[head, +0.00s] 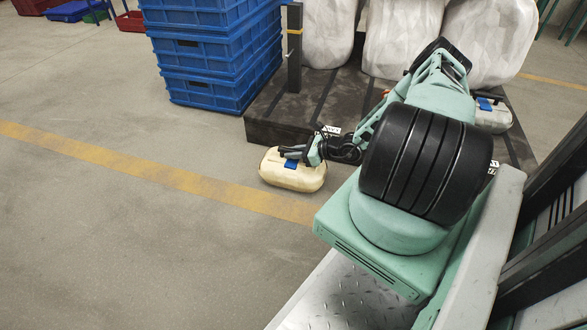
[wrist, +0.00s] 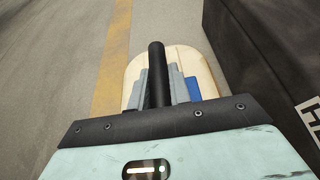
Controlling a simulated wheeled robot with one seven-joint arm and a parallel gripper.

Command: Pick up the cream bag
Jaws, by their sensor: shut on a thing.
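The cream bag (head: 290,173) is a rounded, pale bag with a blue patch on top. In the head view it is at the end of my arm, beside the dark platform and near the yellow floor line. My gripper (head: 289,153) is at the bag's top and is shut on it. The wrist view shows the bag (wrist: 210,75) beyond my gripper (wrist: 160,75), whose fingers hide part of its middle. I cannot tell clearly whether the bag touches the floor.
Stacked blue crates (head: 215,60) stand behind left. A yellow line (head: 150,163) crosses the floor. The floor at left is clear.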

